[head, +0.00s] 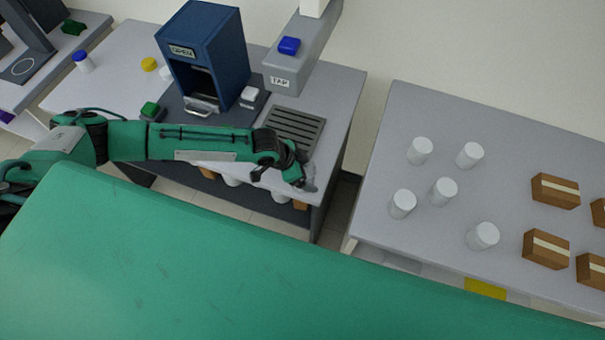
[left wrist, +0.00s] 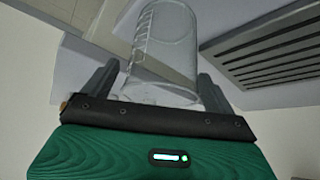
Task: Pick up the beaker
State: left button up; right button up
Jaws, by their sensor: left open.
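The clear glass beaker (left wrist: 165,45) with printed graduation marks stands between the two dark fingers of my left gripper (left wrist: 155,85) in the left wrist view. The fingers are apart, one on each side of it, and I cannot tell whether either touches the glass. In the head view my left gripper (head: 298,172) is at the front right edge of the table, below the drain grille. The beaker (head: 310,178) shows there only as a small pale grey shape, partly hidden by the gripper. My right gripper is in neither view.
A blue oven-like box (head: 205,50) stands behind my left arm. A grey tap unit (head: 300,55) overhangs the slotted drain grille (head: 295,128). A separate table (head: 390,140) at the right holds several white cylinders and brown boxes, with a gap between the tables.

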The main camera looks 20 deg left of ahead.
pick_arm(q)
jog(key=c, duration=1.1)
